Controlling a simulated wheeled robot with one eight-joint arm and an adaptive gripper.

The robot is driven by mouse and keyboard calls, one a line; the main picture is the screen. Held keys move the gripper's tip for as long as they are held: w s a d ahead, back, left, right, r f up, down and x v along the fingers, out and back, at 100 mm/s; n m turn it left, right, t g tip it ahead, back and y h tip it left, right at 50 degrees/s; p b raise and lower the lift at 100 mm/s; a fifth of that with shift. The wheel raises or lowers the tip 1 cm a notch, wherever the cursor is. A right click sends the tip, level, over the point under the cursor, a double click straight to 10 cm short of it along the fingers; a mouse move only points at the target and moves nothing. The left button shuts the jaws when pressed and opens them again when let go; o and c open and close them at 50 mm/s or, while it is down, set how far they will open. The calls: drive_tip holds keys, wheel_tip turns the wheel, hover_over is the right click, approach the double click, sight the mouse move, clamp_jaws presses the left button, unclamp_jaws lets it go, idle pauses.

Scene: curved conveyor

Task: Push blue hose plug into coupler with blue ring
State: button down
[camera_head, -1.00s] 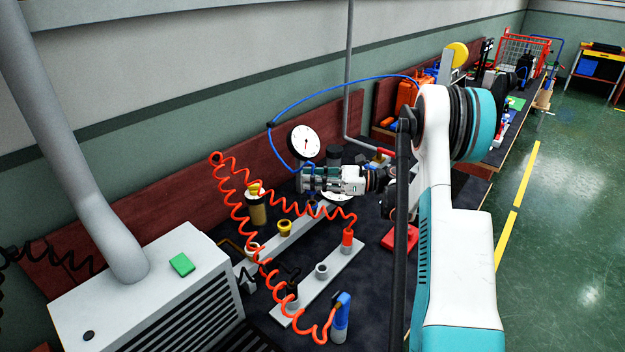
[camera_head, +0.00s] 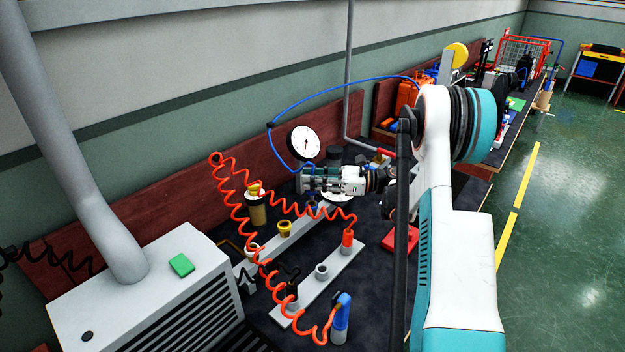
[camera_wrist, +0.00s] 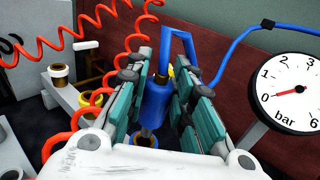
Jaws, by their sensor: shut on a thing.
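The blue hose plug (camera_wrist: 157,98) is between the teal finger pads of my gripper (camera_wrist: 163,88), which is shut on it. A thin blue hose (camera_wrist: 240,42) runs from its bent top to the right. In the wrist view a coupler (camera_wrist: 146,138) shows just below the plug, partly hidden by the plug and my gripper. I cannot tell whether plug and coupler touch. In the head view my gripper (camera_head: 304,181) is over the rear rail, beside the gauge. A small blue patch, perhaps the coupler's blue ring (camera_head: 313,207), shows below it.
The pressure gauge (camera_wrist: 290,92) stands close on the right. A yellow-ringed coupler (camera_head: 284,229) stands to the left on the rear rail. A coiled orange hose (camera_head: 236,212) loops across the left side. A red plug (camera_head: 347,241) stands on the front rail (camera_head: 318,292).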

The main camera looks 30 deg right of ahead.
drive_tip(key=shift+f+b, duration=0.9)
drive_tip(key=shift+f, duration=0.1)
idle(0.5)
drive_tip(key=shift+f, duration=0.9)
drive_tip(key=c, duration=1.3)
unclamp_jaws()
drive_tip(key=shift+d, duration=0.1)
drive_tip(key=v, duration=1.2)
